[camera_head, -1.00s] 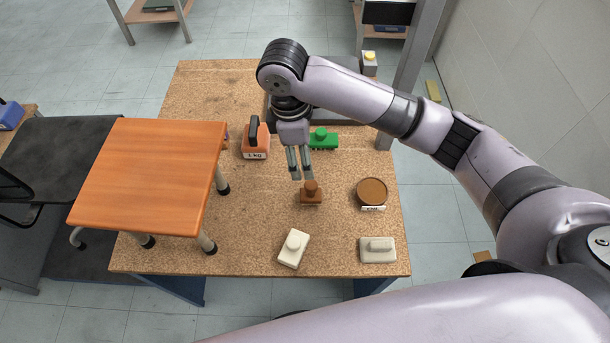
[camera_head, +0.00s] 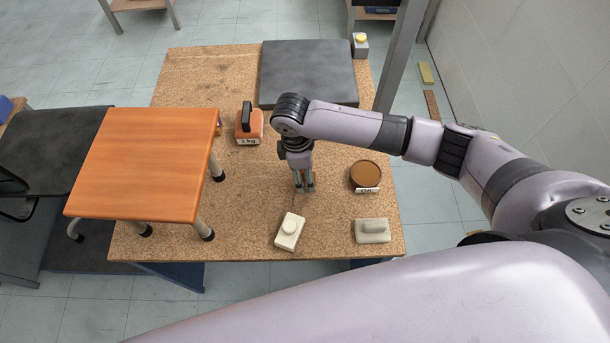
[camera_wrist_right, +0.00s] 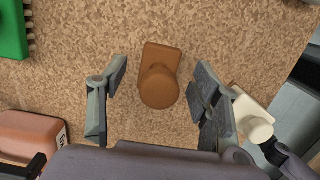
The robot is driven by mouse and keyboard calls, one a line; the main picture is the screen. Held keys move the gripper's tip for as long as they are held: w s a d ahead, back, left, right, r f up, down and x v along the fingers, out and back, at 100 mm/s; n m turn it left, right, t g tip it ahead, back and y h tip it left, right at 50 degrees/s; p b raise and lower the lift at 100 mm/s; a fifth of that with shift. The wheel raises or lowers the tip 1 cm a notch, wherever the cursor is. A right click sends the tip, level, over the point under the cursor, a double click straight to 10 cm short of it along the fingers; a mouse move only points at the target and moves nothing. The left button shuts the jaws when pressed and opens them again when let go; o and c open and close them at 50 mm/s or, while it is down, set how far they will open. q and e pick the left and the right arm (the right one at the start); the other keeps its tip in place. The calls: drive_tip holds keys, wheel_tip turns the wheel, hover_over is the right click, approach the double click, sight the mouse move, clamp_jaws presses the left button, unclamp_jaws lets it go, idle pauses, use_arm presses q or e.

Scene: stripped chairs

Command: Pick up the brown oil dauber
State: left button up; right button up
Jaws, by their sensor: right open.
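The brown oil dauber (camera_wrist_right: 160,82) stands on the cork-topped table in the right wrist view, a block with a round knob. My right gripper (camera_wrist_right: 155,90) is open, with one finger on each side of the dauber and a gap showing on both sides. In the head view my right gripper (camera_head: 304,187) points down at the table, and the dauber is almost wholly hidden by it. My left gripper is not in view.
Cream daubers (camera_head: 289,231) and (camera_head: 373,231) stand nearer the front edge. A round brown tin (camera_head: 366,175) stands to the right, a 1 kg weight (camera_head: 249,127) behind left. A green block (camera_wrist_right: 12,30) shows in the wrist view.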

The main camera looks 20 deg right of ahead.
drive_tip(key=shift+d+f, duration=0.2)
drive_tip(key=shift+f, duration=1.1)
drive_tip(key=shift+c, duration=0.4)
drive_tip(key=c, duration=1.2)
